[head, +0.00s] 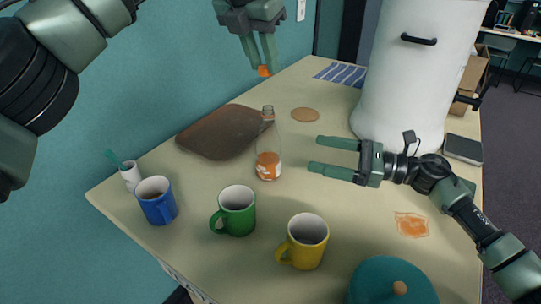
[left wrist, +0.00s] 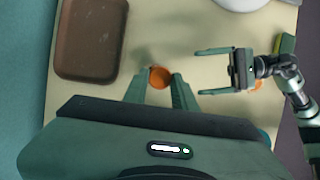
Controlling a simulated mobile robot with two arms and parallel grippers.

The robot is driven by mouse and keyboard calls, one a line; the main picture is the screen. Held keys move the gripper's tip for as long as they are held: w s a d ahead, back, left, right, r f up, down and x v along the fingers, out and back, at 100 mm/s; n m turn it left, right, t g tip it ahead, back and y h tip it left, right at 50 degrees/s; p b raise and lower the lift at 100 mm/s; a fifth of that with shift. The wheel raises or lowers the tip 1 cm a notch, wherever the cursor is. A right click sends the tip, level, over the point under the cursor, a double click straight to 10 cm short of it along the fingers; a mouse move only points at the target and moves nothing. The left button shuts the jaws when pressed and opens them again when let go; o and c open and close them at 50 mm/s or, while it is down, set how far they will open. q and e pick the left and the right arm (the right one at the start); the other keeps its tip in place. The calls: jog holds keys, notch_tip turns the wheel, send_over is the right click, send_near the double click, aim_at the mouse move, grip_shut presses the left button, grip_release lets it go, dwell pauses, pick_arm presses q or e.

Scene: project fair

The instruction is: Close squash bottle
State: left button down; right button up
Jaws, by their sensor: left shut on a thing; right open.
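The squash bottle (head: 268,160) stands upright on the table, clear, with orange squash low inside and an uncapped neck. My left gripper (head: 264,68) is shut on the orange cap (head: 264,72), held in the air above and behind the bottle in the head view. The cap (left wrist: 160,77) also shows between the left fingertips (left wrist: 161,78) in the left wrist view, where I cannot make out the bottle clearly. My right gripper (head: 316,154) is open and empty, its fingers pointing at the bottle from the right, apart from it.
A blue mug (head: 157,203), green mug (head: 237,211) and yellow mug (head: 306,242) stand in front. A brown board (head: 215,134) lies left of the bottle, a round coaster (head: 305,114) behind it. A large white container (head: 410,80) stands back right. An orange spill (head: 411,225) lies right.

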aim_at(276, 146)
pick_arm(q)
jog(key=shift+w+d+f, duration=0.2)
jog(key=shift+w+f, duration=0.7)
pick_arm(e)
jog(key=shift+w+d+f, duration=0.15)
jog(key=shift+w+f, duration=0.65)
jog(key=shift+f, duration=0.05)
pick_arm(q)
jog(key=shift+s+a+r, duration=0.1)
jog(key=shift+s+r, duration=0.2)
jog(key=shift+s, duration=0.15)
pick_arm(e)
jog(key=shift+s+r, duration=0.25)
jog(key=shift+s, duration=0.1)
jog(key=shift+a, duration=0.3)
pick_arm(q)
jog(key=shift+w+f, duration=0.1)
jog(key=shift+w, duration=0.05)
pick_arm(e)
jog(key=x, duration=1.1)
jog(key=shift+w+a, duration=0.25)
grip_shut()
pick_arm(q)
jog(key=shift+w+f, duration=0.1)
jog(key=shift+f, duration=2.35)
